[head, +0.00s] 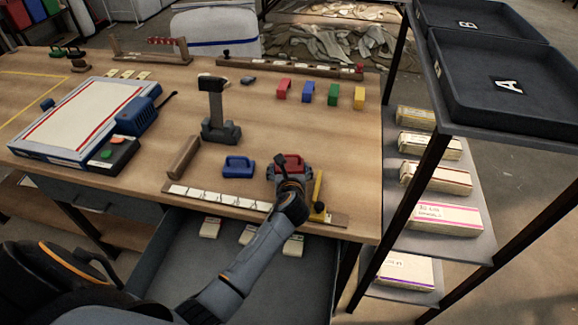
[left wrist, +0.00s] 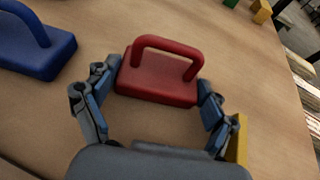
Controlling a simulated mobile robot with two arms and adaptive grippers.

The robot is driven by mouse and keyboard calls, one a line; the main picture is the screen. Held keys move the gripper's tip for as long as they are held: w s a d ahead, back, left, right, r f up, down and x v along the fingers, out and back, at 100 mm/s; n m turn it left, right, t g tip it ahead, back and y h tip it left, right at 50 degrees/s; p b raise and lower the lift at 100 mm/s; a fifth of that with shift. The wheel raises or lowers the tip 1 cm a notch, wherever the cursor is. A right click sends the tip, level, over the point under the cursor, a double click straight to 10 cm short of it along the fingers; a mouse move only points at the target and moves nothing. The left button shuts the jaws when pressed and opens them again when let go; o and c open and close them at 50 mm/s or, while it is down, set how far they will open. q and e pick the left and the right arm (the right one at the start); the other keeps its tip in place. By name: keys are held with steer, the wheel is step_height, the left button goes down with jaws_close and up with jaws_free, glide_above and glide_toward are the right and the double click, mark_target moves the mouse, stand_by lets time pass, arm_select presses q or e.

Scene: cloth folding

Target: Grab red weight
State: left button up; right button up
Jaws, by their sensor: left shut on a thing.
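The red weight (head: 291,160), a block with a loop handle, sits near the front edge of the wooden table. It also shows in the left wrist view (left wrist: 158,88), upright. My left gripper (head: 289,174) reaches it from the front and is shut on it, with one finger at each side of its base in the left wrist view (left wrist: 157,84). The gripper partly hides the weight in the head view. My right gripper is not in view.
A blue weight (head: 239,164) stands just left of the red one. A yellow piece (head: 318,190) is close on the right. A marked strip (head: 215,197) lies in front. A dark stand (head: 218,115) is behind. An open drawer (head: 180,262) lies below.

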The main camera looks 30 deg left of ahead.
arm_select(q)
steer(key=shift+w+r, duration=0.15)
steer(key=shift+r, duration=0.1)
